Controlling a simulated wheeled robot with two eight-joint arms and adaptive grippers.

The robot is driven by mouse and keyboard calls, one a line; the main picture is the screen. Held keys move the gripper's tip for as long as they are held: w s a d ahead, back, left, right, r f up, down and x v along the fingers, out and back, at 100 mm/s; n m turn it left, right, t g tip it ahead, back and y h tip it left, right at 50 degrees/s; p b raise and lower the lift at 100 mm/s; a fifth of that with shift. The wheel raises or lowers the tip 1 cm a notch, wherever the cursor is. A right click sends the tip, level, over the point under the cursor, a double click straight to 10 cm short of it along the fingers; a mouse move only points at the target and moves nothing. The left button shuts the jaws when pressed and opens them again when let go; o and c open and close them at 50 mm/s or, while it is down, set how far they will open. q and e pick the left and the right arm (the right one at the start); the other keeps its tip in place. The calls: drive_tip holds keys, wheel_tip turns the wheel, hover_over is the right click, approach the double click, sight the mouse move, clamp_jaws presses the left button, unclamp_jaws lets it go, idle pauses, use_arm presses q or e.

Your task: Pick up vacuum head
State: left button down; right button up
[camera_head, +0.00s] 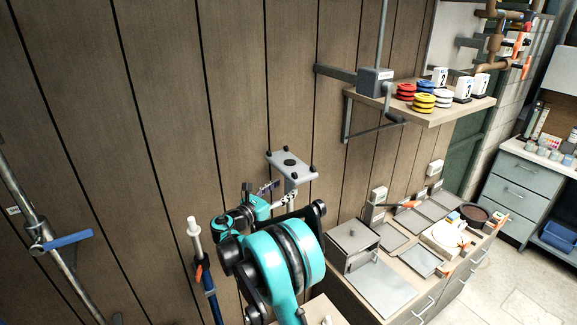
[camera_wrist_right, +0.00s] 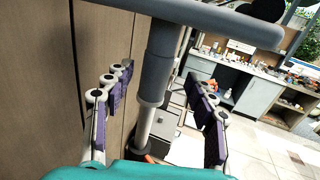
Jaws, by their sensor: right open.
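The vacuum head (camera_head: 291,163) looks like a flat grey plate with black wheels at its corners and a grey neck below, close to the plank wall. In the right wrist view its grey bar (camera_wrist_right: 215,22) crosses the top, with a thick neck hanging down. My right gripper (camera_head: 279,193) is just below the plate. In the wrist view the open fingers (camera_wrist_right: 160,95) stand on either side of the neck, with visible gaps. My teal arm hides part of the area below. My left gripper is not in view.
A blue pole with a white top (camera_head: 194,228) stands left of my right arm. A wall shelf (camera_head: 430,112) with coloured discs is at upper right. A bench (camera_head: 380,285) with trays and a grey box (camera_head: 352,243) is at lower right. Open floor lies beyond.

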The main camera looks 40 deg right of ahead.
sight(286, 185)
drive_tip(key=p+x, duration=0.1)
drive_tip(key=x, duration=0.3)
drive_tip(key=shift+w+r, duration=0.1)
drive_tip(key=shift+w, duration=0.1)
drive_tip(key=shift+w+d, duration=0.1)
drive_tip(key=shift+d, duration=0.15)
drive_tip(key=shift+a, duration=0.15)
drive_tip(key=c, duration=0.9)
clamp_jaws()
wheel_tip(286, 185, up, 4)
drive_tip(key=shift+f, duration=0.1)
drive_tip(key=s+d+r+b, duration=0.1)
drive_tip(key=s+d+r, duration=0.2)
drive_tip(key=s+r, duration=0.4)
drive_tip(key=s, duration=0.4)
drive_tip(key=shift+s+d, duration=0.15)
drive_tip(key=shift+d, duration=0.1)
